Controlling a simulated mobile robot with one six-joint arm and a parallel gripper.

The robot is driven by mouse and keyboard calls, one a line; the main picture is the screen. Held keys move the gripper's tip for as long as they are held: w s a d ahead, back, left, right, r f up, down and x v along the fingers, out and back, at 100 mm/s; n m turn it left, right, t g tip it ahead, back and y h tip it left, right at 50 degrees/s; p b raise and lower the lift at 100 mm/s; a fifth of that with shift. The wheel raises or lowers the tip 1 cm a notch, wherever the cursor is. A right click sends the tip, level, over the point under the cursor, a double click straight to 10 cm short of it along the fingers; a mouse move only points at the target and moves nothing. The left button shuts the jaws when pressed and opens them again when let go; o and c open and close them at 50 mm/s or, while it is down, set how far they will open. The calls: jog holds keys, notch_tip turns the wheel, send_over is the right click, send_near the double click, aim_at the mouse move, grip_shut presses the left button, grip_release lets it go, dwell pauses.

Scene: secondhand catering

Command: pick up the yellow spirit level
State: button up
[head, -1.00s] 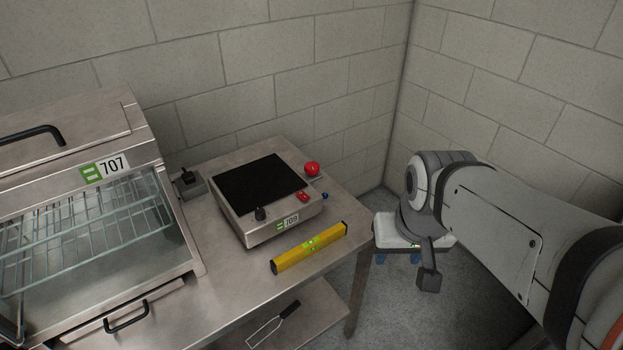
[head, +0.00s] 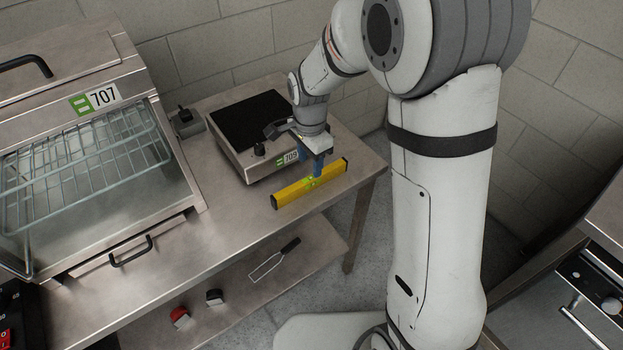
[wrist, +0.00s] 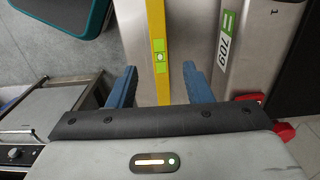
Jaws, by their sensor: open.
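The yellow spirit level (head: 293,190) lies on the steel table (head: 232,238) near its front edge, in front of the hot plate. My gripper (head: 317,169) is over the level, right of its middle, pointing down. In the wrist view the level (wrist: 157,45) runs between the two blue fingers of my gripper (wrist: 160,85), with space on both sides. The gripper is open and empty. The head view does not show clearly how high the fingertips are above the level.
The hot plate (head: 236,155) labelled 709 stands close behind the level. A glass-fronted cabinet (head: 190,195) labelled 707 fills the table's left. Bare table lies left of the level.

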aim_at(311, 178)
notch_tip(311, 178, down, 7)
jog(key=shift+w+d+f, duration=0.1)
dwell(0.3)
jog(key=shift+c, duration=0.4)
grip_shut()
